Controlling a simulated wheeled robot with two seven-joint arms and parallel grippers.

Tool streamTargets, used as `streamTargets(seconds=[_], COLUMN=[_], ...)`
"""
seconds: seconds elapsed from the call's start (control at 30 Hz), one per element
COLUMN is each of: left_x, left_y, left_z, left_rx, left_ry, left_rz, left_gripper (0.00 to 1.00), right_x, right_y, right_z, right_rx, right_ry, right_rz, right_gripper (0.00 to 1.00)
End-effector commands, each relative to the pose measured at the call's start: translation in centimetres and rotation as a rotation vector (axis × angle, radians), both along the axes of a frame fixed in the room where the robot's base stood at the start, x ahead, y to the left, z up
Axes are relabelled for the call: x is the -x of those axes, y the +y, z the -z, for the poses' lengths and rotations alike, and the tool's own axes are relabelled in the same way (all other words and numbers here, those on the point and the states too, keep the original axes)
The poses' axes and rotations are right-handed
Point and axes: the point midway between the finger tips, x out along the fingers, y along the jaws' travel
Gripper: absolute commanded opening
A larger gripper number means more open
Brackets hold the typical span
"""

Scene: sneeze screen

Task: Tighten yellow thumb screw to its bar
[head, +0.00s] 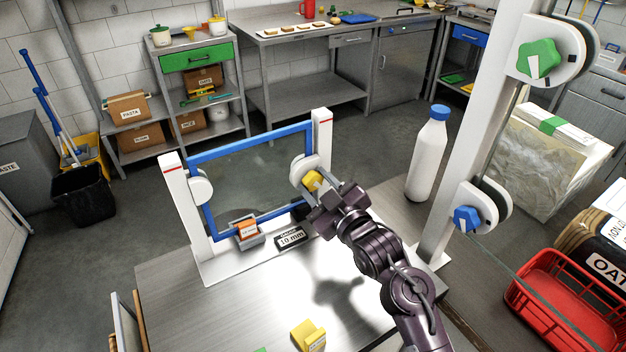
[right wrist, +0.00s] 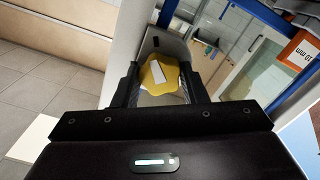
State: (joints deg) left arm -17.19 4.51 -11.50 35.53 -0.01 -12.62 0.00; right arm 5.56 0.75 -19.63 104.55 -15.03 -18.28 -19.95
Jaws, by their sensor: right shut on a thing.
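The yellow thumb screw (head: 312,181) sits on the white clamp on the right post (head: 322,138) of the blue-framed clear screen (head: 250,141). In the right wrist view the yellow screw (right wrist: 163,74) shows between my fingers, a white stripe on its face. My right gripper (head: 323,196) reaches the screw from the front right and is shut on it; it also shows in the right wrist view (right wrist: 160,88). Whether the screw sits fully against its clamp is hidden. My left gripper is not in view.
A yellow block (head: 308,336) stands at the table's front. A white bottle (head: 428,155) and a tall post with green (head: 538,58) and blue (head: 467,219) knobs are right.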

Motion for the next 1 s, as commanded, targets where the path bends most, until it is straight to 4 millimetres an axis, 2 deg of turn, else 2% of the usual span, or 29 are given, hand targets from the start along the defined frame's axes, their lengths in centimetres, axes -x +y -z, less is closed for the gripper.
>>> streamTargets(seconds=[0.03, 0.07, 0.2, 0.5, 1.0], left_x=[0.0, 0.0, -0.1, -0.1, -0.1], left_y=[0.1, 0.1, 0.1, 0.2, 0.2], left_z=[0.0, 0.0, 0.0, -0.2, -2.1], left_rx=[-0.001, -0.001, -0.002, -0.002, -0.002], left_ry=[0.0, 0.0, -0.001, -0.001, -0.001], left_rz=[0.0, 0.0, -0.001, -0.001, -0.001], left_gripper=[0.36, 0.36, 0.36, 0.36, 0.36], right_x=[0.0, 0.0, 0.0, 0.2, 3.5], right_y=[0.0, 0.0, 0.0, -0.1, -2.3], right_z=[0.0, 0.1, 0.0, 0.0, -0.1], right_rx=[-0.07, -0.074, -0.067, -0.065, -0.064], right_ry=[0.048, 0.051, 0.046, 0.045, 0.044], right_rz=[0.0, 0.0, 0.0, 0.0, 0.0], right_gripper=[0.17, 0.41, 0.56, 0.56, 0.56])
